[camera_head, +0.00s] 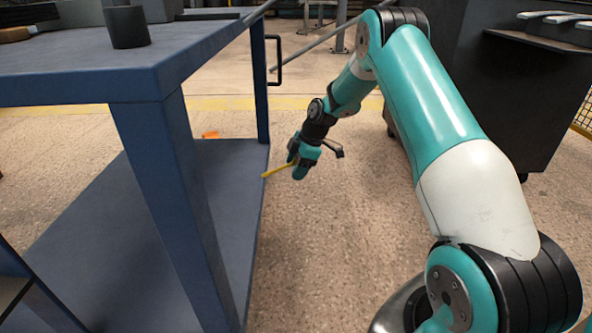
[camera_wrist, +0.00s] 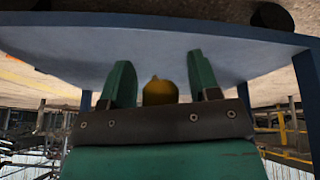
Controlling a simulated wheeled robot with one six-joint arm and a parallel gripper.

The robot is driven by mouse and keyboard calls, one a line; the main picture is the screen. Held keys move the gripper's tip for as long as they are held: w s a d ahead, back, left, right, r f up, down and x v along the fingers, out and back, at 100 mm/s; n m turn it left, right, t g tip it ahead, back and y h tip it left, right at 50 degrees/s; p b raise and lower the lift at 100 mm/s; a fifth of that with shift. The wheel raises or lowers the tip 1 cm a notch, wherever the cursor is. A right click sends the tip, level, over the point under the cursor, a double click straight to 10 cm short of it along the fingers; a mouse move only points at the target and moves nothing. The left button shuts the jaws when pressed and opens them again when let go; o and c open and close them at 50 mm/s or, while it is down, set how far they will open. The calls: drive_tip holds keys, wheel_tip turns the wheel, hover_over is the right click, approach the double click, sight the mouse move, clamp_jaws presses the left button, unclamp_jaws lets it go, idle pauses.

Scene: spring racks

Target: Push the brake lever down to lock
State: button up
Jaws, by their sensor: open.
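The brake lever (camera_head: 277,170) is a thin yellow bar that sticks out from the edge of the blue cart's lower shelf (camera_head: 215,205) and slants up to the right. My gripper (camera_head: 296,160) is at its outer end, low beside the cart. In the wrist view my gripper (camera_wrist: 160,72) has its two green fingers spread apart, with the dark yellow lever (camera_wrist: 160,92) showing between them. I cannot tell whether a finger touches the lever. The lever's inner end and mount are hidden.
The blue cart's top (camera_head: 120,60) and corner leg (camera_head: 165,170) stand to the left, with a dark cup-like part (camera_head: 126,27) on top. A small orange piece (camera_head: 210,135) shows near the lower shelf. A dark cabinet (camera_head: 475,95) stands at right; floor between is clear.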

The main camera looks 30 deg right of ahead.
clamp_jaws()
